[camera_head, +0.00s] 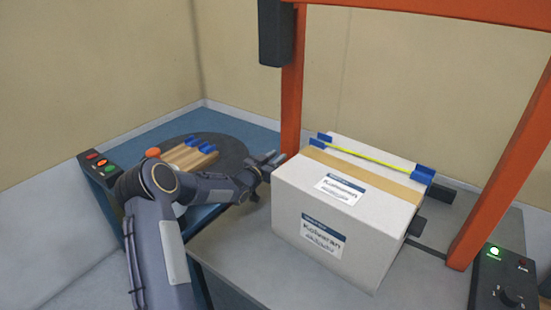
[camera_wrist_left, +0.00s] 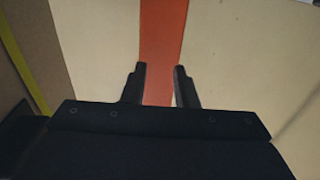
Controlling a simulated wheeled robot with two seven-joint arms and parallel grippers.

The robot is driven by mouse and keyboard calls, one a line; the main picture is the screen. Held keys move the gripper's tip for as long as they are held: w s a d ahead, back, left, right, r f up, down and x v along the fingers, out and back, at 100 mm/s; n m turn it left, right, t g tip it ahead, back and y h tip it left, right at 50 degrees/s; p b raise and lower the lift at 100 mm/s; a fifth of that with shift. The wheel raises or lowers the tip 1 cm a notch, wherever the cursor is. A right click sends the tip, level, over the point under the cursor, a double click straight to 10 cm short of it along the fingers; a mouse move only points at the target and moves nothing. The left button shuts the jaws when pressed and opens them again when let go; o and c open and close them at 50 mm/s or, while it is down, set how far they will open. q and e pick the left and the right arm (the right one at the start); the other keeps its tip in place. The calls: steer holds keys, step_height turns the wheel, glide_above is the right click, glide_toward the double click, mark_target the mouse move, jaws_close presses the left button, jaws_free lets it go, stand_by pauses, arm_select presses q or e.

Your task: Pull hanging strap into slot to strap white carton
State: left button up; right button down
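The white carton (camera_head: 330,220) with printed labels stands on the grey table. A yellow strap (camera_head: 360,155) runs across its top near the far edge, between blue corner pieces (camera_head: 423,175). A yellow band also shows at the left of the left wrist view (camera_wrist_left: 30,70). My left gripper (camera_head: 271,161) is beside the carton's left far corner. In the left wrist view its fingers (camera_wrist_left: 160,85) are apart with nothing visible between them; an orange post lies behind. I cannot make out a hanging strap end or the slot. My right gripper is not in view.
An orange frame (camera_head: 292,100) rises around the carton, with a black box (camera_head: 276,32) on its left post. A dark round turntable (camera_head: 232,152) holds wooden pieces with blue ends. A button panel (camera_head: 98,163) is at left, a control box (camera_head: 500,285) at right.

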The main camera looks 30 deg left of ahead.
arm_select(q)
steer(key=s, duration=0.7)
steer(key=shift+s+a+p, duration=0.25)
steer(key=shift+s+p, duration=0.1)
steer(key=shift+s, duration=0.05)
